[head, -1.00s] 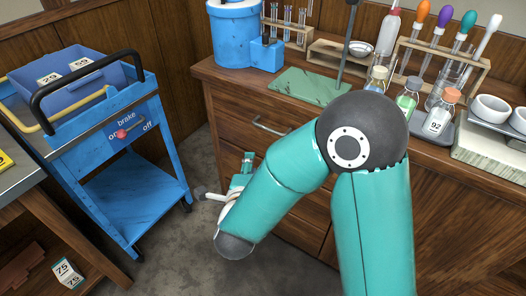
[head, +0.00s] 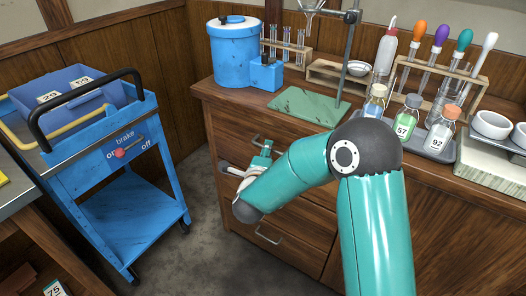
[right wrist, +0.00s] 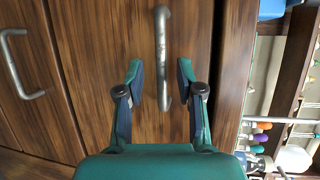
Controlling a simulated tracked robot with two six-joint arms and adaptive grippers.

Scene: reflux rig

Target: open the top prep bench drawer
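The prep bench's top drawer (head: 220,115) looks shut. Its metal bar handle (head: 283,152) is partly hidden behind my right gripper (head: 262,158) in the head view. The right wrist view shows my right gripper (right wrist: 160,85) open and empty, its two fingers apart in front of the drawer front. The handle (right wrist: 162,50) shows there upright, with one end between the fingertips and most of its length beyond them. I cannot tell how far the fingers are from the drawer face. My left gripper is not in view.
A lower drawer handle (head: 268,236) shows below, also in the right wrist view (right wrist: 18,65). Bottles, a tube rack and a stand crowd the bench top above. A blue trolley (head: 110,170) stands to the left, with free floor (head: 205,250) between.

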